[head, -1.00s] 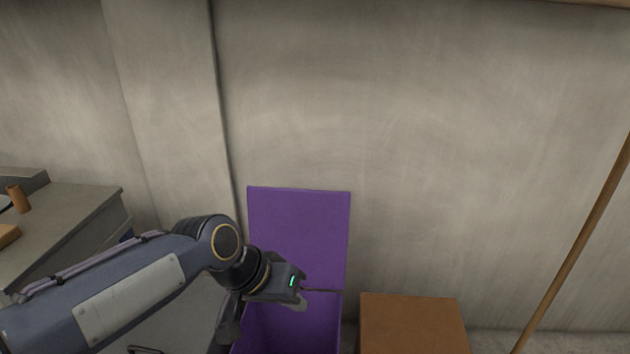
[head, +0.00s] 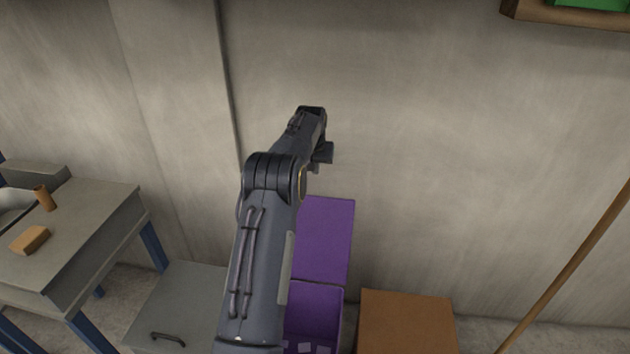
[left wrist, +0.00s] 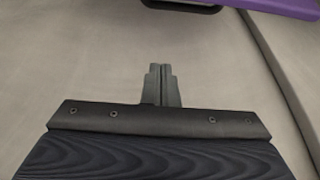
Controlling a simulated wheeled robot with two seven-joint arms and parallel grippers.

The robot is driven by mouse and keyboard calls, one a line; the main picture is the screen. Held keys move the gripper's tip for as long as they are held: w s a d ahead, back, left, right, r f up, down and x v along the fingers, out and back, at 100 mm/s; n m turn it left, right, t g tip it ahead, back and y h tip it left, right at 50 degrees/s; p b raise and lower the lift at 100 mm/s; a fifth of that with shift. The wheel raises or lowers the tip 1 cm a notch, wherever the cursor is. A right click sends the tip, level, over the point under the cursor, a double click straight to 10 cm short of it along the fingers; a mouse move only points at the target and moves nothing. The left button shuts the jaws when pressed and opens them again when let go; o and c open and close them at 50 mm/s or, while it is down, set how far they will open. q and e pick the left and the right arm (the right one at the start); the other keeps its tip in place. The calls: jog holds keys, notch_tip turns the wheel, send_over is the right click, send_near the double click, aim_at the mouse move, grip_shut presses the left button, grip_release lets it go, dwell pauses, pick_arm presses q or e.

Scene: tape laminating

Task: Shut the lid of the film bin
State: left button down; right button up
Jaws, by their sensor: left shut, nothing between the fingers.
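The purple film bin (head: 318,305) stands on the floor by the wall, partly hidden behind my left arm. Its lid (head: 328,240) is open and stands upright at the back, near the wall. Some pale pieces show inside the bin. My left gripper (head: 321,160) is raised above the top edge of the lid, apart from it as far as I can tell. In the left wrist view its fingers (left wrist: 161,70) are shut and empty. A purple edge, likely the lid (left wrist: 285,7), shows at that view's top right. My right gripper is not in view.
A brown box (head: 405,322) stands right of the bin. A grey cabinet (head: 185,300) with a handle is to its left, beside a workbench (head: 95,215). A wooden pole (head: 570,265) leans at the right. A shelf (head: 530,12) juts out at top right.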

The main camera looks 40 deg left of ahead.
pick_arm(q)
notch_tip(320, 180, down, 9)
jog(key=p, duration=0.2)
jog(key=shift+s+d, duration=0.2)
jog(key=shift+s, duration=0.05)
dwell(0.6)
jog(key=shift+f, duration=0.15)
